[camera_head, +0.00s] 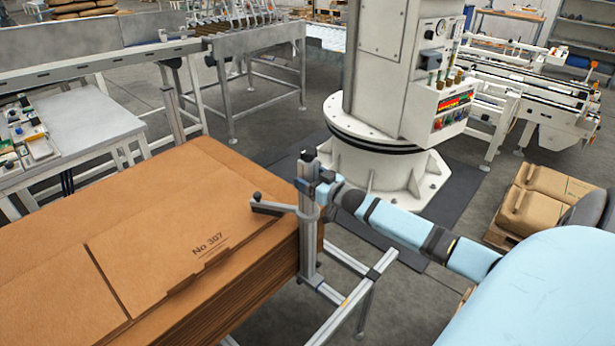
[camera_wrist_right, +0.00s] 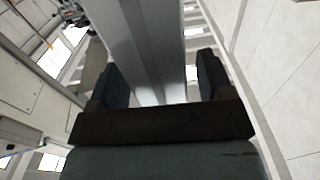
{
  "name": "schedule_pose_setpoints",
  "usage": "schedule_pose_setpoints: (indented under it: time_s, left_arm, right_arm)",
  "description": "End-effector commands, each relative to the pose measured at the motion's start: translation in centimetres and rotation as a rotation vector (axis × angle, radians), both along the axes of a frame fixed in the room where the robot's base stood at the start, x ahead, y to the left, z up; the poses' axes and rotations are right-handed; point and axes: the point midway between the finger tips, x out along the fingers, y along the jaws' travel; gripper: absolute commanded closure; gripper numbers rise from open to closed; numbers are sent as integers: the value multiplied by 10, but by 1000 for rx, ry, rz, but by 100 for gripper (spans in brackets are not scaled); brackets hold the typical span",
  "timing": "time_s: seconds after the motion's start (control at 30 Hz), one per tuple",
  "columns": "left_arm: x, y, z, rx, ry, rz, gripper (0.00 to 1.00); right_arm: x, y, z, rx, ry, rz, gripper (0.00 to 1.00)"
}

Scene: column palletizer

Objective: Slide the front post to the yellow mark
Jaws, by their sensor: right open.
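The front post (camera_head: 308,238) is an upright grey metal profile at the right corner of the cardboard stack. A clamp with a black-knobbed lever (camera_head: 277,207) sits partway up it. My right gripper (camera_head: 312,184) is at the post's upper part, its arm coming in from the right. In the right wrist view, the open fingers (camera_wrist_right: 160,85) stand on either side of the post (camera_wrist_right: 150,45); I cannot tell whether they touch it. A small yellowish spot, perhaps the yellow mark (camera_head: 346,301), shows on the low frame rail. My left gripper is out of view.
The cardboard stack (camera_head: 150,225), printed "No 307", fills the lower left beside the post. The low metal frame (camera_head: 365,290) extends right of it. A white machine column (camera_head: 385,120) stands behind on a dark mat. Filled sacks (camera_head: 545,195) lie at the right.

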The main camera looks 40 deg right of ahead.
Motion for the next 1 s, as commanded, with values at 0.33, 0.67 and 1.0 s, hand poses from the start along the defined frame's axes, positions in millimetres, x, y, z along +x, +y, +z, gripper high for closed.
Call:
schedule_pose_setpoints:
  time_s: [0.33,0.67,1.0]
  left_arm:
    - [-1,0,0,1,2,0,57]
    - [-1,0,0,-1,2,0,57]
    - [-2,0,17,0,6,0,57]
  right_arm:
    - [10,1,0,0,0,0,27]
    - [10,1,0,0,0,0,77]
    - [-15,0,2,3,5,1,95]
